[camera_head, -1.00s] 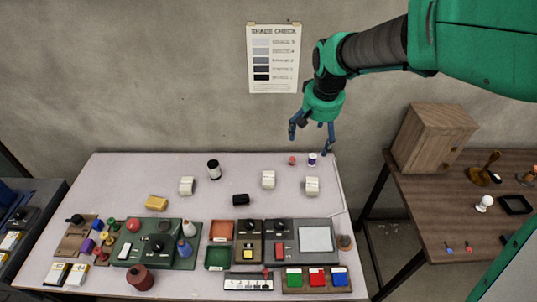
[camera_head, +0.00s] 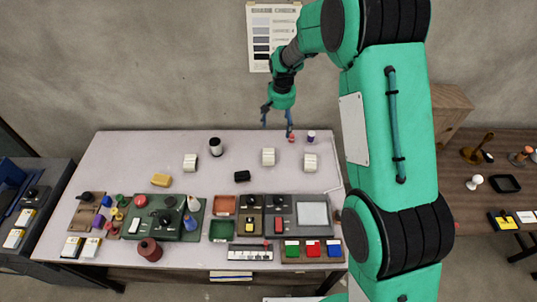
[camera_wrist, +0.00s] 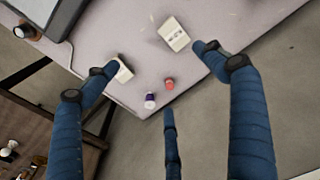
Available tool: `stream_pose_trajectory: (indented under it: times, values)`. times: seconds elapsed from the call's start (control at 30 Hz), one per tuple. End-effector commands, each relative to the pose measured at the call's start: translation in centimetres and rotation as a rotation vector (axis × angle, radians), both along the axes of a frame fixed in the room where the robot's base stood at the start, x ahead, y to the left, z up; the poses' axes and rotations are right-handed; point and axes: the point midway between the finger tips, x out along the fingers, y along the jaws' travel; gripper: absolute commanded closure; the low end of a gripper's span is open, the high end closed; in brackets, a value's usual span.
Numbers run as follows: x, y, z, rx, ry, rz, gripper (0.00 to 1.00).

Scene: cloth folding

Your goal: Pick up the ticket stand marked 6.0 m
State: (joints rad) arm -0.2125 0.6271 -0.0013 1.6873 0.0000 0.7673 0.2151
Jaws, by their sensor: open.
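Three small white ticket stands are on the table: a left one (camera_head: 190,162), a middle one (camera_head: 268,156) and a right one (camera_head: 311,163). Their markings are too small to read, so I cannot tell which is 6.0 m. The wrist view shows the middle stand (camera_wrist: 174,34) with blurred print, and the right stand (camera_wrist: 123,70) partly hidden behind a finger. My gripper (camera_head: 276,126) is open and empty, above the table's back edge, behind the middle stand. Its blue fingers (camera_wrist: 157,75) are spread apart in the wrist view.
A red piece (camera_head: 291,139) and a purple-and-white spool (camera_head: 311,136) sit near the back edge. A black block (camera_head: 242,176), a yellow block (camera_head: 161,180) and a dark spool (camera_head: 215,147) are around the stands. Control boxes and trays fill the front of the table (camera_head: 125,160).

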Motion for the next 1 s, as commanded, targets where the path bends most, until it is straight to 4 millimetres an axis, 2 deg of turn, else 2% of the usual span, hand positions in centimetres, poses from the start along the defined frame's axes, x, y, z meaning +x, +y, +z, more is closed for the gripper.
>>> stream_pose_trajectory:
  times: [0.2, 0.4, 0.53, 1.0]
  values:
    - [1.7, 1.9, -5.2, -0.008, 0.038, 0.001, 0.16]
    - [2.4, 2.9, -8.2, -0.012, 0.055, 0.0, 0.16]
    - [2.6, 3.1, -9.0, -0.013, 0.059, 0.0, 0.16]
    - [2.5, 3.1, -9.5, -0.013, 0.061, 0.0, 0.16]
